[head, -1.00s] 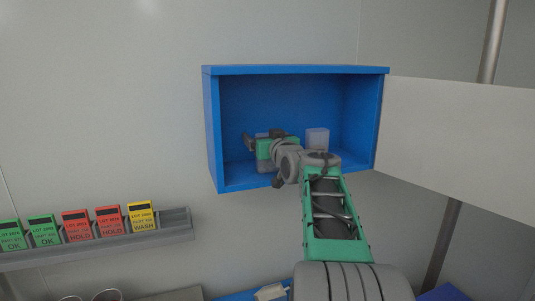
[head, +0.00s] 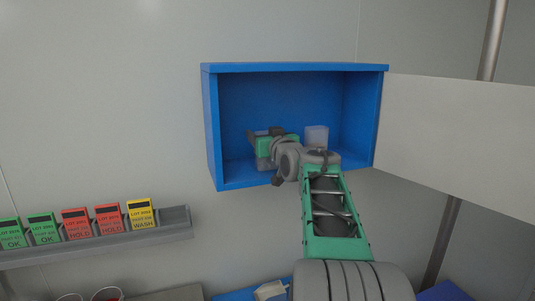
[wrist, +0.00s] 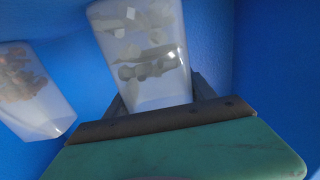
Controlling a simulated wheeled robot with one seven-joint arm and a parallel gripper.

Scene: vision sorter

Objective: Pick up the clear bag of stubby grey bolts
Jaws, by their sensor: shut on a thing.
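A clear bag (wrist: 145,52) of short grey pieces stands between the fingers of my gripper (wrist: 158,97) in the wrist view. The fingers are shut on its sides, and the gripper body hides its near end. In the head view my gripper (head: 262,145) is inside the blue cabinet and largely covers the held bag. I cannot tell whether the bag touches the cabinet floor. A second clear bag (wrist: 33,88) with brownish pieces stands apart at the left of the wrist view. In the head view a pale bag (head: 316,136) shows right of my gripper.
The blue cabinet (head: 295,69) has walls close around my gripper, and its pale door (head: 460,140) stands open to the right. A grey rail (head: 175,222) with several coloured lot cards is on the wall at lower left.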

